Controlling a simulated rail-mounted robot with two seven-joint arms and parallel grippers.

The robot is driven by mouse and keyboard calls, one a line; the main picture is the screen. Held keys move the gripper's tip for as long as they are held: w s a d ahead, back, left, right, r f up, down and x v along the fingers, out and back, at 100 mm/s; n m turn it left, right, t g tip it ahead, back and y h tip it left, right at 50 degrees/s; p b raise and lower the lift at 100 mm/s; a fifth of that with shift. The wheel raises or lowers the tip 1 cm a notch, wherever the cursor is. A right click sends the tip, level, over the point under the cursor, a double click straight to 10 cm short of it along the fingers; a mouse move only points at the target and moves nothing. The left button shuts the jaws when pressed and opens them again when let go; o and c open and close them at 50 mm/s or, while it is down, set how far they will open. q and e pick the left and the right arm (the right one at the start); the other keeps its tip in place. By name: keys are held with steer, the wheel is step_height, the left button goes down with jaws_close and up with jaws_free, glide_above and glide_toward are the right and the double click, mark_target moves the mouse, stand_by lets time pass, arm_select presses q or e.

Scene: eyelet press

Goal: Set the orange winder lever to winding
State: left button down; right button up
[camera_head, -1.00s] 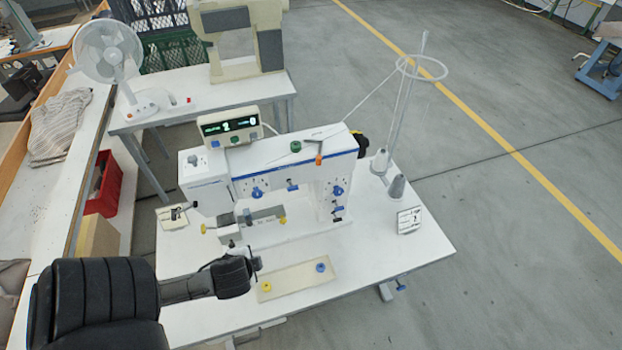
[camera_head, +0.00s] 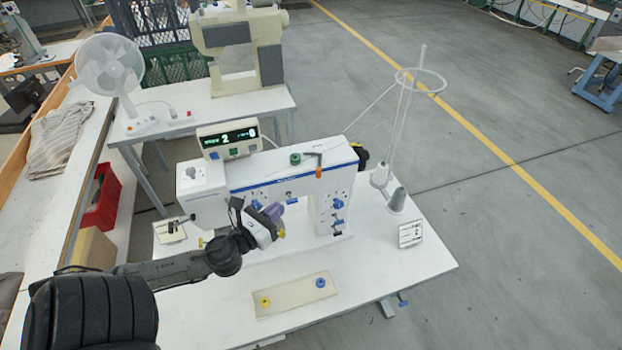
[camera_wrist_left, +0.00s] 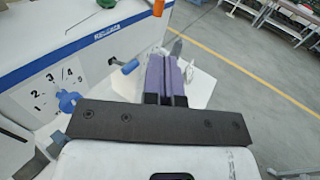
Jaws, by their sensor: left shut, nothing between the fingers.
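The orange winder lever (camera_head: 318,172) hangs at the upper right of the white eyelet machine (camera_head: 230,185), below a thin metal arm on its top. My left gripper (camera_head: 274,209) is in front of the machine's body, lower and to the left of the lever. Its purple fingers (camera_wrist_left: 165,62) are shut together with nothing between them, apart from the lever. My right gripper is not in view.
A numbered dial with a blue knob (camera_wrist_left: 68,102) is on the machine's front, near my left gripper. A green knob (camera_head: 295,159) sits on top, left of the lever. A thread stand (camera_head: 400,150) stands at the right.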

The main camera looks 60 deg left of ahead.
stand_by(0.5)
arm_select(q)
steer(key=p, duration=0.2)
glide_toward(317, 174)
steer(key=x, duration=0.5)
steer(key=shift+w+a, duration=0.15)
steer(key=shift+w, duration=0.15)
steer(key=shift+p+x, duration=0.35)
steer(key=shift+x, duration=0.55)
